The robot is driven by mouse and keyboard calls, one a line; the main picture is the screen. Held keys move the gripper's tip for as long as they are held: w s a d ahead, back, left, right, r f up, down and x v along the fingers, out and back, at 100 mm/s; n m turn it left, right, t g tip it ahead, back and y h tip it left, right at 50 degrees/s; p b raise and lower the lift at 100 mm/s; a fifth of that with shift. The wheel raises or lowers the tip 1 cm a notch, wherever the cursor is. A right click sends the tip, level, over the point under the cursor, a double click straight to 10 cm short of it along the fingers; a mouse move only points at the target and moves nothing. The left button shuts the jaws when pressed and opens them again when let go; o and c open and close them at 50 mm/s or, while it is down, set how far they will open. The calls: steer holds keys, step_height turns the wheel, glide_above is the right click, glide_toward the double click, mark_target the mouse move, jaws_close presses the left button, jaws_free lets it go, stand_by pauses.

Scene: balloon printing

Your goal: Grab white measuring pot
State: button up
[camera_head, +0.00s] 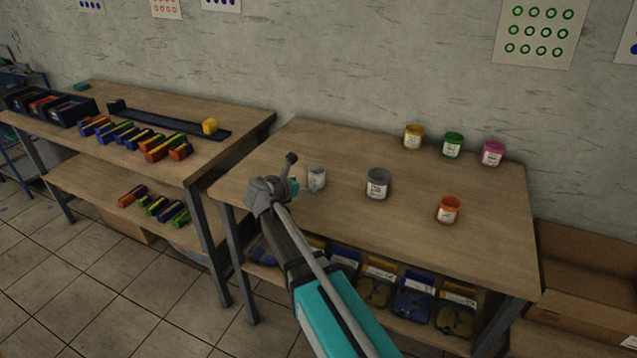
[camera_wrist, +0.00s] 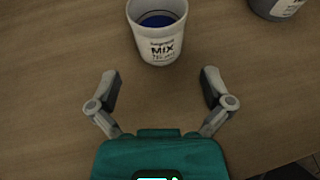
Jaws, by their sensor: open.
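The white measuring pot (camera_wrist: 160,47) stands upright in the wrist view, with "MIX" on its side and blue inside. It also shows in the head view (camera_head: 317,179), on the table (camera_head: 290,140) just to the right of my gripper (camera_head: 292,174). In the wrist view my gripper (camera_wrist: 160,88) is open and empty. Its two fingers are spread wide, and the pot stands just beyond the fingertips, roughly centred between them, not held.
A grey pot (camera_head: 377,184) stands to the right, partly seen in the wrist view (camera_wrist: 277,8). An orange pot (camera_head: 448,210) is farther right. Yellow (camera_head: 413,137), green (camera_head: 452,145) and pink (camera_head: 493,153) pots stand near the wall. Bare tabletop lies between them.

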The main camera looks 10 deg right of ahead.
mark_target(312, 182)
steer(key=shift+x, duration=0.85)
steer(key=shift+b+x, duration=1.1)
steer(key=shift+x, duration=1.5)
steer(key=shift+r, duration=0.1)
steer(key=c, duration=1)
